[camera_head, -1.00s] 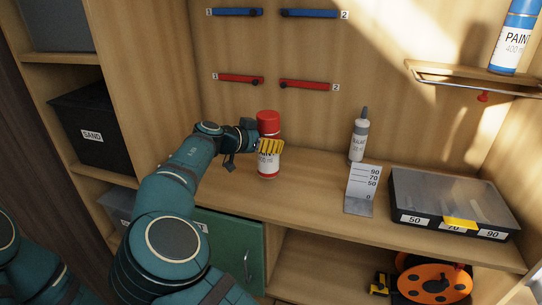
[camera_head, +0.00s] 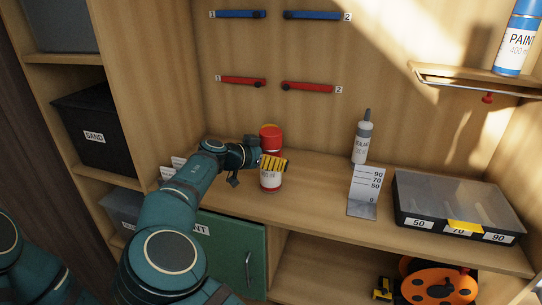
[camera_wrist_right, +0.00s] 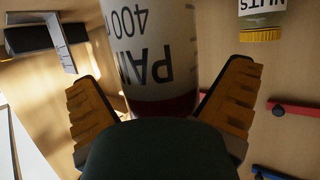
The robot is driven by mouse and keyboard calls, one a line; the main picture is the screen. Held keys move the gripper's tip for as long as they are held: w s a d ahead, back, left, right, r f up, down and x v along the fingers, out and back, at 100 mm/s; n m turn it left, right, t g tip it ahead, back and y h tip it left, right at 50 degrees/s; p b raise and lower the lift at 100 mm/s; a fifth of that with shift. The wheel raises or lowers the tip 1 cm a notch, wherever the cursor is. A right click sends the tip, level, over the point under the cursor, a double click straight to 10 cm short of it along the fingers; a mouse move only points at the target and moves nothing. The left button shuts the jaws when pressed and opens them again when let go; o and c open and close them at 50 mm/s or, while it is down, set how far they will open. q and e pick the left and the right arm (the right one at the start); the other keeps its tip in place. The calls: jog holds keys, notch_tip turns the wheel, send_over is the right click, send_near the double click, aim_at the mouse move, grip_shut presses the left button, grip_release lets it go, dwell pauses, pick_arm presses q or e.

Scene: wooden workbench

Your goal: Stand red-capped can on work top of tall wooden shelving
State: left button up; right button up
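The red-capped can (camera_head: 270,182) is white with a red cap and stands upright in the head view, over the left part of the wooden work top (camera_head: 318,188). My right gripper (camera_head: 273,164) has its yellow fingers around the label. In the right wrist view the can (camera_wrist_right: 155,55) appears upside down between the two fingers of the gripper (camera_wrist_right: 160,108), and moves with it. I cannot tell whether the can's base touches the wood. My left gripper is not in view; part of my left arm shows at lower left.
A sealant bottle (camera_head: 361,143), a height gauge (camera_head: 364,190) and a clear-lidded case (camera_head: 455,205) stand to the right. A yellow-lidded nuts jar (camera_wrist_right: 262,25) shows in the wrist view. A blue paint can (camera_head: 517,40) stands on a bracket shelf. Bare wood lies between can and gauge.

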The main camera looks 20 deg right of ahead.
jog(key=shift+r, duration=0.15)
jog(key=p+v, duration=0.1)
jog(key=v, duration=1.1)
jog(key=shift+p, duration=0.3)
jog(key=shift+s, duration=0.1)
